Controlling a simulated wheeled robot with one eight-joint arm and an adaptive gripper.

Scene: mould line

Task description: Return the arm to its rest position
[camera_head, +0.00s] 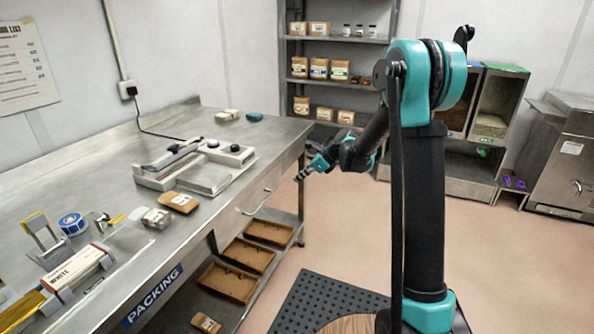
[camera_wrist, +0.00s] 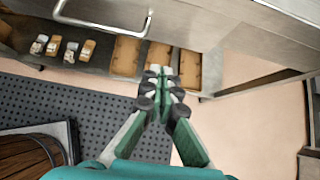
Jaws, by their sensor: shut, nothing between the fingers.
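My gripper (camera_head: 301,175) is in the head view, at the end of my teal and black arm, beside the front edge of the packing table (camera_head: 110,185) and above the floor. The arm's upper part stands tall and the forearm slopes down to the left. In the wrist view my gripper (camera_wrist: 161,80) points toward the table's lower shelf, with its fingertips together. Nothing is held between them.
A heat sealer (camera_head: 190,165), a brown pouch (camera_head: 179,202) and a blue tape roll (camera_head: 72,223) lie on the table. Brown trays (camera_head: 248,256) sit on the shelf below. A drawer handle (camera_wrist: 100,25) is near my gripper. A black mat (camera_head: 320,300) covers some floor; open floor lies right.

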